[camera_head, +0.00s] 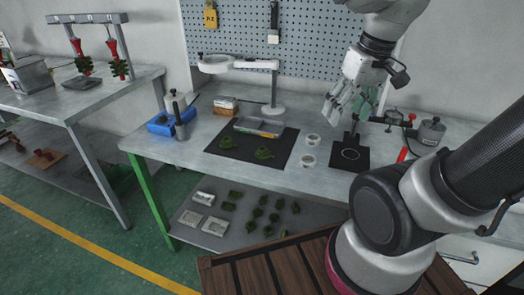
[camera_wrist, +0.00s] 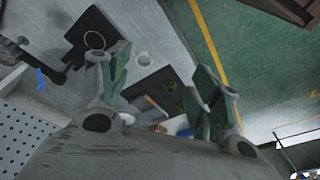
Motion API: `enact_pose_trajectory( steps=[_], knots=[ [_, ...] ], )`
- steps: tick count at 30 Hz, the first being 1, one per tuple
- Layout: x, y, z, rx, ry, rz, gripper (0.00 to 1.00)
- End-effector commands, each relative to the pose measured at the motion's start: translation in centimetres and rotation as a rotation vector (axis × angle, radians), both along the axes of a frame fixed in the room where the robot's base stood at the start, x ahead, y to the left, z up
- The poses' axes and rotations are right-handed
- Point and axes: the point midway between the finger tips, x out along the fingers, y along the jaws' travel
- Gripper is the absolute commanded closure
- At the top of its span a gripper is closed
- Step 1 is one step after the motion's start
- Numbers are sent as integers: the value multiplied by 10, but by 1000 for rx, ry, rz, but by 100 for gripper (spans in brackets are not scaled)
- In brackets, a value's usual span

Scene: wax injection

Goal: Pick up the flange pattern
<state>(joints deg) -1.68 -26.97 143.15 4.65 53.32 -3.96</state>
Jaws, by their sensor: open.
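Two dark green wax patterns lie on the black mat (camera_head: 213,151) on the workbench: a left one (camera_head: 227,143) and a right one (camera_head: 263,153). I cannot tell for sure which is the flange pattern. The mat also shows in the wrist view (camera_wrist: 145,86), where a green pattern (camera_wrist: 170,85) appears small between my fingers. My gripper (camera_head: 343,112) is open and empty, raised above the right part of the bench, to the right of the mat. In the wrist view its two green-padded fingers (camera_wrist: 158,65) are spread wide apart.
A black plate with a ring (camera_head: 350,153) and clamp hardware (camera_head: 430,131) stand near my gripper. A blue tray (camera_head: 172,124) is at left, a shelf (camera_head: 242,237) below.

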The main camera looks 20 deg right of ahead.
Motion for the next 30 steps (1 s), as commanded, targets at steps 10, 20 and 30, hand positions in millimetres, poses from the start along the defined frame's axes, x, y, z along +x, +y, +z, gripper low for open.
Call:
enact_pose_trajectory(
  steps=[10, 20, 30],
  knots=[
    [54, 35, -54, 85, 108, 133, 36],
    [152, 89, -148, 164, -2, 474, 36],
    [204, 99, -168, 48, -209, 789, 36]
  ],
)
